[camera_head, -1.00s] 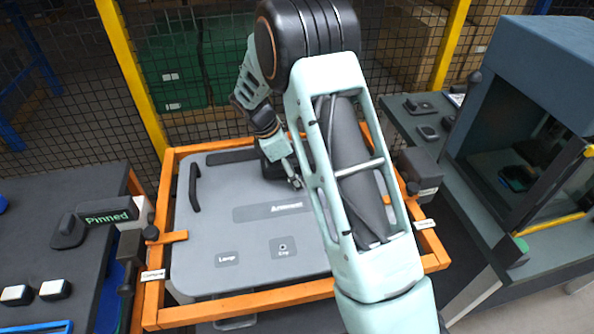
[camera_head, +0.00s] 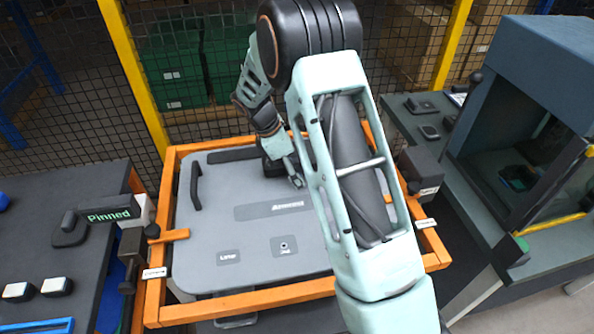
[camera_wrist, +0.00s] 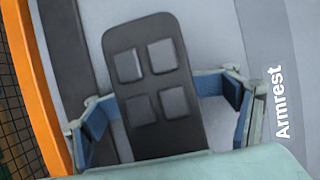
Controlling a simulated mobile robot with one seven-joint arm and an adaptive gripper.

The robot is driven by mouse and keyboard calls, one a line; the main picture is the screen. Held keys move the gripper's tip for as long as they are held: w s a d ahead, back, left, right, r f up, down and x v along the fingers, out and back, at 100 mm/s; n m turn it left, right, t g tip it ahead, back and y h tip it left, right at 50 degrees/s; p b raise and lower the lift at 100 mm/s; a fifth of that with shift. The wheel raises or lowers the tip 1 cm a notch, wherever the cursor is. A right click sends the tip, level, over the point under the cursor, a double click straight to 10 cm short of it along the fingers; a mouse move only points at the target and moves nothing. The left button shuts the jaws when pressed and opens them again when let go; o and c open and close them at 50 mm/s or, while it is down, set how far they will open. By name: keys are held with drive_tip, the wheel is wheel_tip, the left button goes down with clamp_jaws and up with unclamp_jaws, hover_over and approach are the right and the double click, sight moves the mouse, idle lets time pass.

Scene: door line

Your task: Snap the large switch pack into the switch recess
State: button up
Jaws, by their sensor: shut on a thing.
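The large switch pack (camera_wrist: 150,88) is a dark, rounded slab with several square grey buttons on its face. In the wrist view my gripper (camera_wrist: 168,106) is shut on it, with a blue-padded finger at each side. The grey door panel (camera_head: 200,252) lies in an orange frame, and my gripper (camera_head: 294,177) is over its upper middle in the head view. The pack is over the panel, left of the Armrest label (camera_wrist: 282,102) in the wrist view. I cannot tell whether it touches the panel. I cannot make out the switch recess; the pack and my arm cover part of the panel.
The orange frame (camera_head: 158,265) surrounds the panel. A black handle (camera_head: 195,187) stands up at the panel's left. A display reading Pinned (camera_head: 108,215) stands left of the frame. A blue-grey cabinet (camera_head: 540,75) is at the right, and a mesh fence is behind.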

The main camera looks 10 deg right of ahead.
drive_tip(key=shift+d+f, duration=0.1)
drive_tip(key=shift+d, duration=0.05)
drive_tip(key=o, duration=2.4)
drive_tip(key=v, duration=1.2)
